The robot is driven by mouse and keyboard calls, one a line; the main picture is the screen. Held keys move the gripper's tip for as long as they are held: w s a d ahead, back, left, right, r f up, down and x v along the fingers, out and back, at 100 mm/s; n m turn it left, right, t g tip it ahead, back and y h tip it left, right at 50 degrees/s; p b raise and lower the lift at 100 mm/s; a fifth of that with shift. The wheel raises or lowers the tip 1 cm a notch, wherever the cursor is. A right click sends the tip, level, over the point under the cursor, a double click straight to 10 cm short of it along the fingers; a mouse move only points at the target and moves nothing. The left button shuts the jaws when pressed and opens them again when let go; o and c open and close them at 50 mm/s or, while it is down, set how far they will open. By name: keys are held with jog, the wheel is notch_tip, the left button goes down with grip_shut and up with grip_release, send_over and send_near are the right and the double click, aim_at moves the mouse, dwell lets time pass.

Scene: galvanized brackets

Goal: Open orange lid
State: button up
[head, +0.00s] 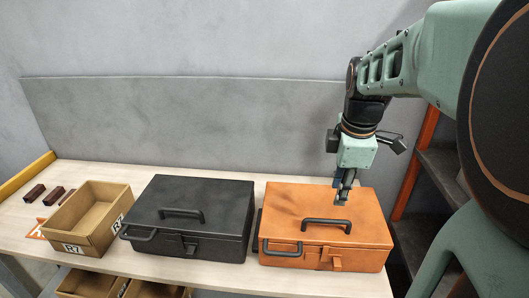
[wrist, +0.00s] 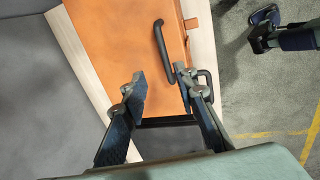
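The orange toolbox (head: 285,205) stands on the bench with its lid down. A black handle (head: 327,222) lies across the lid top. An orange latch (head: 337,263) and a black front handle (head: 282,248) are on its front side. My gripper (head: 343,197) points down over the lid, just behind the lid handle. In the wrist view my gripper (wrist: 161,81) has its fingers apart with nothing between them. The right fingertip is close to one end of the lid handle (wrist: 160,42); I cannot tell if they touch. The orange lid (wrist: 115,30) fills the area beyond the fingers.
A closed black toolbox (head: 215,200) stands just left of the orange one. A cardboard bin (head: 92,213) and small dark red blocks (head: 35,192) are farther left. A grey wall panel (head: 180,120) rises behind the bench. A dark shelf (head: 440,165) stands at the right.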

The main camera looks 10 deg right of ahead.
aim_at(331, 220)
jog(key=x, duration=1.1)
jog(key=shift+s+a+b, duration=0.15)
jog(key=shift+s+b, duration=0.2)
grip_shut()
